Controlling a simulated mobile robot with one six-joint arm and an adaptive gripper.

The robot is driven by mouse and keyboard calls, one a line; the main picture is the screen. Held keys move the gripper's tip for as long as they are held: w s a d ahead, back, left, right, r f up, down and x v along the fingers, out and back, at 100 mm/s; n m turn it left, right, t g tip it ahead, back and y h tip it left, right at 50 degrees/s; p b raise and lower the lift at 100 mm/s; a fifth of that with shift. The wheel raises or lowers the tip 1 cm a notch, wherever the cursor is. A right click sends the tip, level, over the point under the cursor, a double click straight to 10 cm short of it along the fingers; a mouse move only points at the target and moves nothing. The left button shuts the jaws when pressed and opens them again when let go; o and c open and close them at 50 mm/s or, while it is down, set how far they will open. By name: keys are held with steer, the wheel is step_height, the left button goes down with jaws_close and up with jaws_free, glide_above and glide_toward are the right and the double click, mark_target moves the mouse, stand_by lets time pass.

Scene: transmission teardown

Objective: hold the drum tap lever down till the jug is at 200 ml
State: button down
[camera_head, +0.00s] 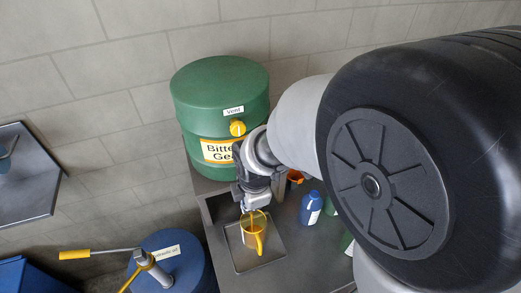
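A green drum (215,98) stands at the back with a label that is partly hidden by my arm. A yellow knob (237,128) sits on its side below a tag reading "vent". A jug (253,232) with a yellow rim and handle stands on a grey tray (246,264) below the drum. Amber colour shows in the jug, but its level and scale are too small to read. My gripper (246,208) is at the drum's lower front, just above the jug. The tap lever is hidden behind it, and I cannot tell if the fingers are shut.
A blue bottle (311,208) stands right of the tray, with an orange item (295,176) behind it. A blue drum (178,262) with a yellow-handled pump (143,258) stands at lower left. A grey panel (28,170) is at far left.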

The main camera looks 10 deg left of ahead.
steer(key=shift+p+v, duration=0.55)
steer(key=shift+v, duration=0.25)
steer(key=shift+w+a, duration=0.1)
steer(key=shift+w, duration=0.05)
steer(key=shift+r, duration=0.15)
steer(key=w+a+p+v, duration=0.1)
steer(key=w+p+v, duration=0.1)
steer(key=v, duration=1.1)
steer(key=shift+r+p, duration=0.5)
steer(key=shift+p, duration=0.25)
steer(key=shift+s+a, duration=0.1)
steer(key=shift+a, duration=0.1)
